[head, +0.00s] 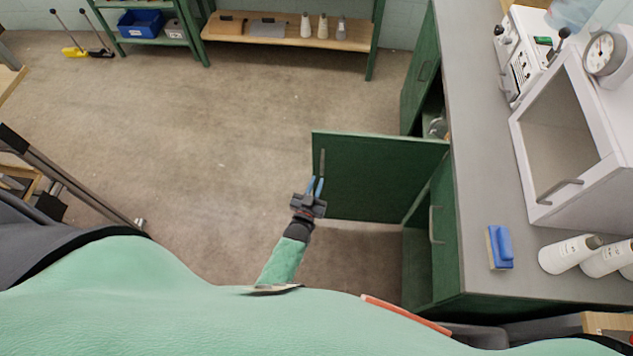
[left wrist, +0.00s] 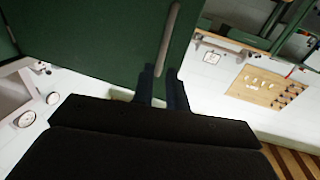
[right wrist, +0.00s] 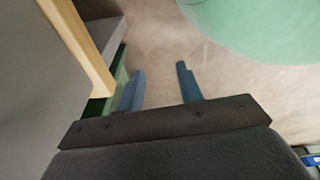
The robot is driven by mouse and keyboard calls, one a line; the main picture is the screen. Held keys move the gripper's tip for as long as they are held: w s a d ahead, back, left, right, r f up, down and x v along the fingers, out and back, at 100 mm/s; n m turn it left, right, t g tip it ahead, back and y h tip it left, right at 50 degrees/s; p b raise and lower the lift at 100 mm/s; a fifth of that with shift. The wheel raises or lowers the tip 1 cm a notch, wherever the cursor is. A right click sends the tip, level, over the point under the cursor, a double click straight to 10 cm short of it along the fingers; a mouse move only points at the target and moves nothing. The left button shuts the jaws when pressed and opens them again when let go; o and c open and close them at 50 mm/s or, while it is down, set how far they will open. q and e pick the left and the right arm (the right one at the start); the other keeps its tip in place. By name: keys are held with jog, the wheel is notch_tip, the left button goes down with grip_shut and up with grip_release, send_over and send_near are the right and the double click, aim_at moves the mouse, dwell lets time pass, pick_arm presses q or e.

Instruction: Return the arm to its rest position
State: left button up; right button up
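My left gripper (head: 316,183) is at the open green cabinet door (head: 370,185), by its grey handle (head: 322,162). In the left wrist view the handle (left wrist: 171,38) reaches down to between the two dark fingertips (left wrist: 160,71). The fingers stand a little apart; whether they press on the handle or are clear of it does not show. My right gripper (right wrist: 159,68) shows only in the right wrist view, fingers spread and nothing between them, with floor behind. The right arm is not visible in the head view.
Open floor (head: 220,130) lies left of the door. A wooden edge (right wrist: 80,45) is close to my right gripper.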

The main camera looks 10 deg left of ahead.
dwell(0.3)
